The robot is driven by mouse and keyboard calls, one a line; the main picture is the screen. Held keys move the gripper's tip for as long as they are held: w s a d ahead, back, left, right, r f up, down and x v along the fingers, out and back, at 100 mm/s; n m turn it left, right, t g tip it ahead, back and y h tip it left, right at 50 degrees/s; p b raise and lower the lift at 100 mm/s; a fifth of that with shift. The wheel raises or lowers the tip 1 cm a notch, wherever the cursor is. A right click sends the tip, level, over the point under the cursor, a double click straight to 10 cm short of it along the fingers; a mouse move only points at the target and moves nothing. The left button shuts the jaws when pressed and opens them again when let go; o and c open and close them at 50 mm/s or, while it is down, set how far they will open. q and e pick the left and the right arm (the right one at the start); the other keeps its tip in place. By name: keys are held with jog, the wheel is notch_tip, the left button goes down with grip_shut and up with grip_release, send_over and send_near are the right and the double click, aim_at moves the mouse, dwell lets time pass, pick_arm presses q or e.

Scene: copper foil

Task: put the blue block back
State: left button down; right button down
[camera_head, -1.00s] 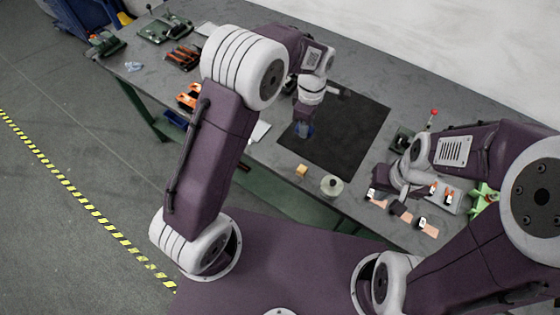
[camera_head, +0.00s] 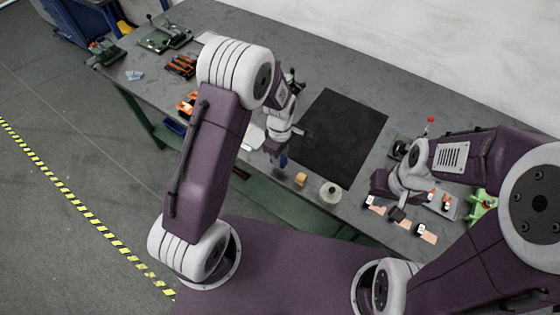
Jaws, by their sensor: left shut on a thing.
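The blue block (camera_head: 283,161) shows in the head view as a small dark blue shape below my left gripper (camera_head: 280,151). My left gripper is shut on it, just off the left edge of the black mat (camera_head: 345,140). The gripper and wrist hide part of the block. Whether the block touches the table is hard to tell. My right gripper (camera_head: 391,207) is at the right, over the front of the table beside the pale strips. Its fingers are too small and dark to show whether they are open.
A yellowish block (camera_head: 300,179) and a round metal piece (camera_head: 330,192) stand near the table's front edge. Pale strips (camera_head: 425,234) with dark and white pieces lie at the right, near a green fixture (camera_head: 482,205). Orange-handled tools (camera_head: 181,65) lie at the back left. The mat is bare.

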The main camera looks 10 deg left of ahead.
pick_arm(q)
jog(key=shift+f, duration=2.15)
jog(key=c, duration=1.1)
grip_release()
notch_tip(320, 180, up, 12)
jog(key=shift+r, duration=0.2)
jog(key=s+a+r+m+t, duration=0.1)
jog(key=s+a+m, duration=0.5)
jog(key=s+m, duration=0.7)
jog(key=shift+r+m, duration=0.4)
jog(key=shift+r, duration=0.3)
jog(key=shift+a, duration=0.15)
